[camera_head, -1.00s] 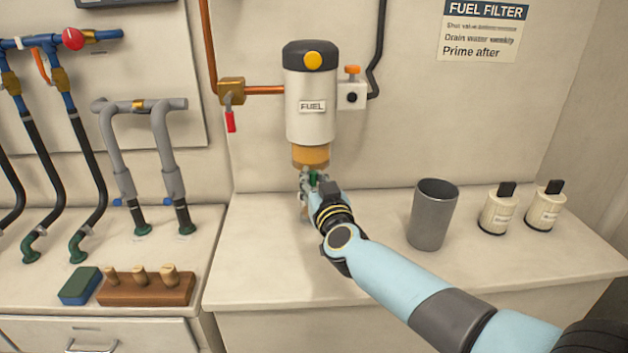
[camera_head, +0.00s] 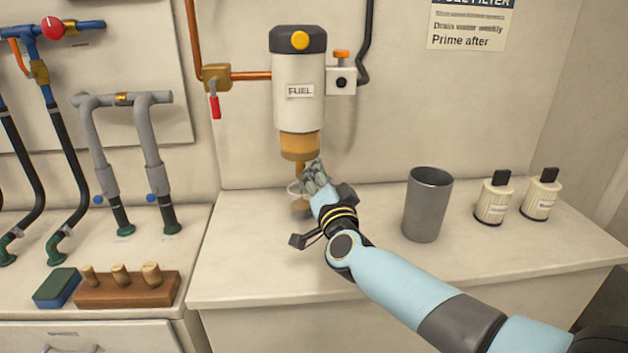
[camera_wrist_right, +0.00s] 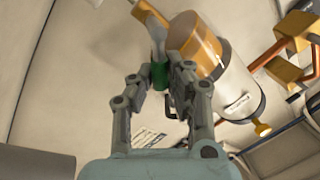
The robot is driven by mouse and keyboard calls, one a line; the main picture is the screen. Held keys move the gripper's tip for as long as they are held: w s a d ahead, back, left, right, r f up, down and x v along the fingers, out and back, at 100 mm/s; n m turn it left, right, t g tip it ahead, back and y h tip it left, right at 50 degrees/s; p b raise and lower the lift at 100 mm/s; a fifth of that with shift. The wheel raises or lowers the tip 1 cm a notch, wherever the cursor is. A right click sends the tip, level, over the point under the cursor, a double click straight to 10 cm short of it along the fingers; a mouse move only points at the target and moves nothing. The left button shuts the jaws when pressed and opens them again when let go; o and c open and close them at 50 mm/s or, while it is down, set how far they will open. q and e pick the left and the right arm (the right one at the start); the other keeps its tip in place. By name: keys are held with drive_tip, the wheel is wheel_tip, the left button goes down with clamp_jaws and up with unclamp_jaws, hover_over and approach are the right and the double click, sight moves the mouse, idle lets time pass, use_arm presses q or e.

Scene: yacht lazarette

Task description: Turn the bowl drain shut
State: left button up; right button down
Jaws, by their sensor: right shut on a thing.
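The fuel filter (camera_head: 298,105) is a white cylinder with a black cap and yellow button, fixed to the wall. Its amber bowl (camera_head: 298,146) is at the bottom and also shows in the right wrist view (camera_wrist_right: 190,35). My right gripper (camera_head: 305,182) is just below the bowl, its fingers shut on the green drain knob (camera_wrist_right: 160,76). The knob shows between the fingertips in the right wrist view and is hidden by the fingers in the head view. My left gripper is not in view.
A red-handled valve (camera_head: 214,105) hangs left of the filter. Hoses, a wooden plug block (camera_head: 125,290) and a sponge (camera_head: 57,288) are at left.

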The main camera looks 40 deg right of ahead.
drive_tip(key=shift+s+d+f+m+g+h+b, duration=0.15)
drive_tip(key=shift+f+m+h+b, duration=0.6)
drive_tip(key=shift+m, duration=1)
drive_tip(key=shift+s+d+f+m+g+h+b, duration=0.15)
drive_tip(key=shift+f+m+b, duration=0.25)
drive_tip(key=shift+m+b, duration=1.05)
drive_tip(key=shift+s+d+f+m+h+b, duration=0.15)
drive_tip(key=shift+f+m+h+b, duration=0.4)
drive_tip(key=shift+m, duration=1.55)
drive_tip(key=shift+w+f, duration=0.1)
drive_tip(key=c, duration=1.3)
unclamp_jaws()
drive_tip(key=shift+o, duration=0.2)
drive_tip(key=v, duration=1.2)
